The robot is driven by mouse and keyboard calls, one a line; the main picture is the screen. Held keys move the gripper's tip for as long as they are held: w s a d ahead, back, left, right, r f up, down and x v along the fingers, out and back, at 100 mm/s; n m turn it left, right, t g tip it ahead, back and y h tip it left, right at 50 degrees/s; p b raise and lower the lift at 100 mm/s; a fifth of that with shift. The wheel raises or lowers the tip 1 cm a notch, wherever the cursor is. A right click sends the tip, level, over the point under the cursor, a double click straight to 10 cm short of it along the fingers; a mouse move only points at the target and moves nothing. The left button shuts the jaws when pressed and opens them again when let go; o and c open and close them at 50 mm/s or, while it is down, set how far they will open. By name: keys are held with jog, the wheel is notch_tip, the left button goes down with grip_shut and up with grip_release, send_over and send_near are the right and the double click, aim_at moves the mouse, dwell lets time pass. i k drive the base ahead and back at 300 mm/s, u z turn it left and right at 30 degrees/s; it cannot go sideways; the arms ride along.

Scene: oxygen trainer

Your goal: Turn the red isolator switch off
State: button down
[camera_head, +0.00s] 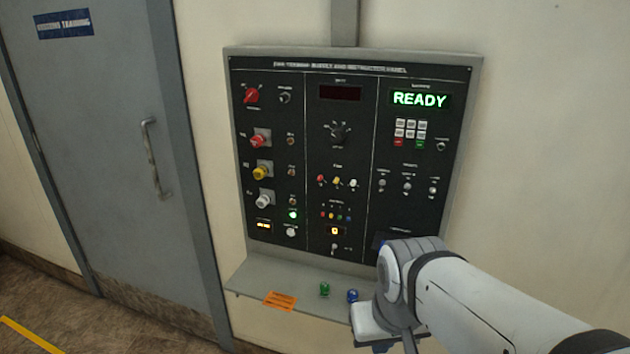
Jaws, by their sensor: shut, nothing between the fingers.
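The red isolator switch (252,95) appears to be the red rotary knob at the top left of the black control panel (312,150). A pale handle mark slants across it, and the small labels around it are too blurred to read, so I cannot tell its setting. My arm comes in from the lower right and bends down in front of the panel's lower right corner, well away from the knob. My gripper's fingers do not show; the arm's end runs to the bottom edge.
Below the knob are a red knob (260,139), a yellow knob (262,171) and a white knob (264,199). A display (419,99) reads READY. The shelf (255,278) holds an orange label (280,300), a green piece (324,289) and a blue piece (352,296). A grey door (95,130) is left.

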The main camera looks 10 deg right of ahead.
aim_at(252, 94)
jog(key=z, duration=1.2)
jog(key=k, duration=0.8)
jog(key=u, duration=0.9)
jog(key=i, duration=1)
jog(key=u, duration=0.1)
